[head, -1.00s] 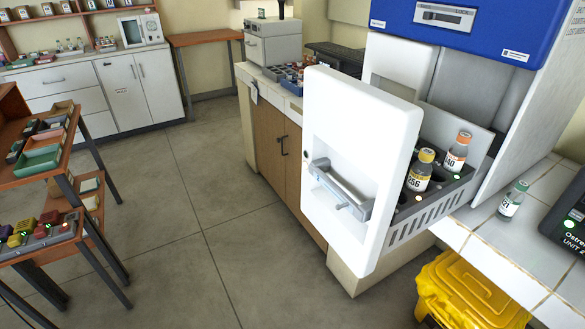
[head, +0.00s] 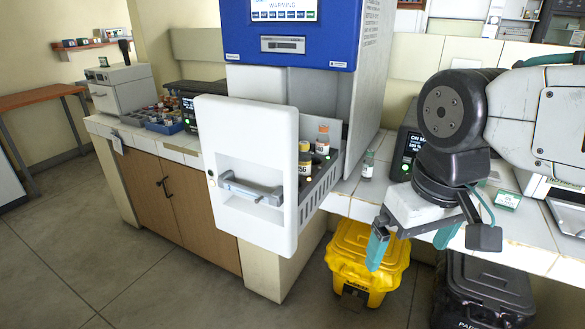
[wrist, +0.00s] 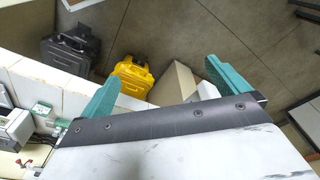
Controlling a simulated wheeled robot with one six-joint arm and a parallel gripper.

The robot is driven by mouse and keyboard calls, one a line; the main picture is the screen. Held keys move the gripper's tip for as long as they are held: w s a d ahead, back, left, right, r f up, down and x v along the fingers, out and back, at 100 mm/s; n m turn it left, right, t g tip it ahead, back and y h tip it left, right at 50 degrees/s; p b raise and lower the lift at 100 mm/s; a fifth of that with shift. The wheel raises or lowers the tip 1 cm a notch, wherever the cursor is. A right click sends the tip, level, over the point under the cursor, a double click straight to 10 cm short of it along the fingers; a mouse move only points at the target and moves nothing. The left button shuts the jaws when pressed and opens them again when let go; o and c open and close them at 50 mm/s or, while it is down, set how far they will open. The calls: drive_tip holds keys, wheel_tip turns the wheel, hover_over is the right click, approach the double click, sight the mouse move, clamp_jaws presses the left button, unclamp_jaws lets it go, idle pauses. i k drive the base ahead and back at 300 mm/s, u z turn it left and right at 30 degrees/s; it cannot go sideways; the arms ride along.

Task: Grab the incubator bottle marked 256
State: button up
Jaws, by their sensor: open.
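The bottle marked 256 (head: 304,160) has a yellow cap and yellow label. It stands in the rack of the pulled-out incubator drawer (head: 318,190), partly hidden behind the white drawer front (head: 250,190). A bottle with an orange cap (head: 322,141) stands just behind it in the same rack. My gripper (head: 412,245) is open and empty, with teal fingers pointing down, to the right of the drawer and in front of the counter. In the wrist view its two fingers (wrist: 165,90) are spread wide with nothing between them.
A small green-capped bottle (head: 368,164) stands on the tiled counter right of the drawer. A yellow case (head: 365,262) and a black case (head: 480,290) sit on the floor below. The blue-topped incubator (head: 290,45) rises behind the drawer. The floor at left is clear.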

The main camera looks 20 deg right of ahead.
sight(305, 156)
drive_tip(key=k, duration=1.3)
drive_tip(key=z, duration=0.45)
drive_tip(key=i, duration=1.65)
drive_tip(key=u, duration=0.75)
